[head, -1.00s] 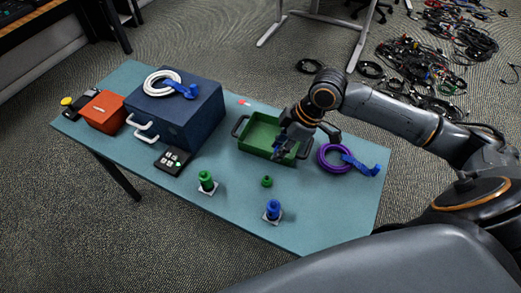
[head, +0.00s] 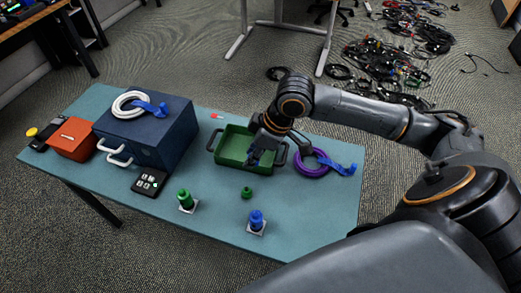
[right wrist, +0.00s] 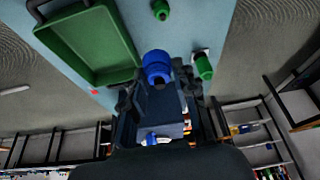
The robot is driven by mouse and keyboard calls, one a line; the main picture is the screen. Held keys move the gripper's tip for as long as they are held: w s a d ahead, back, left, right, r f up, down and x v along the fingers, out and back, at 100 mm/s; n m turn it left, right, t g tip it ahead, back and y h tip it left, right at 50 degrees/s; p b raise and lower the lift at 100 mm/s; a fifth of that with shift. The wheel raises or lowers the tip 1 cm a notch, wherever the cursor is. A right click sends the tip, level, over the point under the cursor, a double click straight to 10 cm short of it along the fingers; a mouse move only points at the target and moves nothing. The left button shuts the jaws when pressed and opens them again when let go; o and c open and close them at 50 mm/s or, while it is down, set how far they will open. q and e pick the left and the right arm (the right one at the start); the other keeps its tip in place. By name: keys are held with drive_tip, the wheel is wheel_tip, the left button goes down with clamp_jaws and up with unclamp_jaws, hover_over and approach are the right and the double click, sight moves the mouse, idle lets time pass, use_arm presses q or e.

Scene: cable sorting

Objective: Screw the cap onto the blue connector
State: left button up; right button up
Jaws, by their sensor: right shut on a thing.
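The blue connector (head: 256,221) stands upright on a small white base near the table's front edge, in the head view. My right gripper (head: 262,153) is over the right part of the green tray, up and back from the connector. In the right wrist view, my right gripper (right wrist: 160,80) is shut on the blue cap (right wrist: 156,65), which sits between its fingertips. The cap is mostly hidden by the gripper in the head view. The blue connector cannot be made out in the right wrist view. My left gripper is not in view.
A green tray (head: 218,159), a loose green cap (head: 247,193) and a green connector (head: 185,200) are close by. A purple cable coil (head: 308,173) lies to the right.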

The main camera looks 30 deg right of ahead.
drive_tip(key=w+a+r+m+t+h, duration=0.1)
drive_tip(key=w+a+r+m+h, duration=0.1)
drive_tip(key=r+m, duration=0.6)
drive_tip(key=shift+a+r+m+h, duration=0.2)
drive_tip(key=shift+a+m+h, duration=0.45)
drive_tip(key=shift+a, duration=0.6)
